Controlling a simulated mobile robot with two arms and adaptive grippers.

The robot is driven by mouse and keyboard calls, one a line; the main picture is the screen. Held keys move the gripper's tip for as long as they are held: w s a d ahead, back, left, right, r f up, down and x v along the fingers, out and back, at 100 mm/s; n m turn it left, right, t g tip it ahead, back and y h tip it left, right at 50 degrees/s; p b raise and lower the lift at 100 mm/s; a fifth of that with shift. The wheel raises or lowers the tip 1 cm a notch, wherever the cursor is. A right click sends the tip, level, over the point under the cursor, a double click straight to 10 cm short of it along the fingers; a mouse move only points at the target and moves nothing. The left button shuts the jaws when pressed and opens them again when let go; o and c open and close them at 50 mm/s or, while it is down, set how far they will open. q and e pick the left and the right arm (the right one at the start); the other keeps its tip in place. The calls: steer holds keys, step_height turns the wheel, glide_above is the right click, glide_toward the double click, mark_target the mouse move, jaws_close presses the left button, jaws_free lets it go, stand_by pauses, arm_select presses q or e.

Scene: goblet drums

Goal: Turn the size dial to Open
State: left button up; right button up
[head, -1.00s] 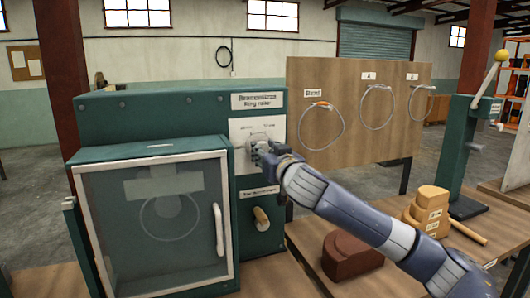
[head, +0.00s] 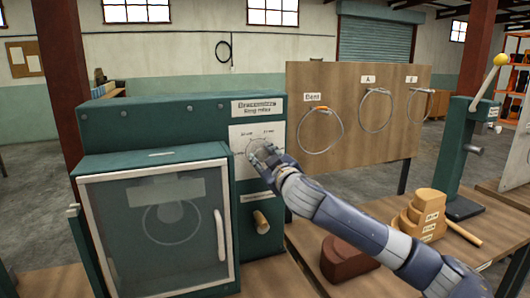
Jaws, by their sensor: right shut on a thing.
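The size dial (head: 254,147) sits on a white plate (head: 240,135) with small markings, on the front of the green ring roller machine (head: 150,122). My right gripper (head: 258,152) is at the dial and shut on it, covering much of it. The dial's pointer and the plate's lettering are too small and too hidden to read. My left gripper is not in view.
Below the dial a wooden knob (head: 261,221) sticks out. A glazed door (head: 155,228) with a white handle (head: 219,233) is at the left. A board (head: 345,150) with hanging rings stands behind. Stepped wooden blocks (head: 425,215) and a brown block (head: 348,257) lie on the bench.

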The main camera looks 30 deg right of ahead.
steer(key=n+p, duration=0.1)
steer(key=n, duration=0.1)
steer(key=n+p, duration=0.1)
steer(key=shift+r+n, duration=0.2)
steer(key=shift+n, duration=0.2)
steer(key=n+p, duration=0.3)
steer(key=shift+n, duration=0.3)
steer(key=n+p, duration=0.2)
steer(key=n, duration=0.1)
steer(key=shift+d+n+p, duration=0.1)
steer(key=shift+n+p, duration=0.2)
steer(key=shift+p, duration=0.05)
steer(key=n+p, duration=0.2)
steer(key=n, duration=0.1)
steer(key=shift+r+n+p, duration=0.1)
steer(key=shift+n+p, duration=0.2)
steer(key=n+p, duration=0.3)
steer(key=n, duration=0.1)
steer(key=shift+n, duration=0.3)
steer(key=n+p, duration=0.3)
steer(key=shift+r+n, duration=0.15)
steer(key=shift+n, duration=0.15)
steer(key=n+p, duration=0.3)
steer(key=n, duration=0.1)
steer(key=shift+n+p, duration=0.65)
steer(key=shift+n, duration=0.55)
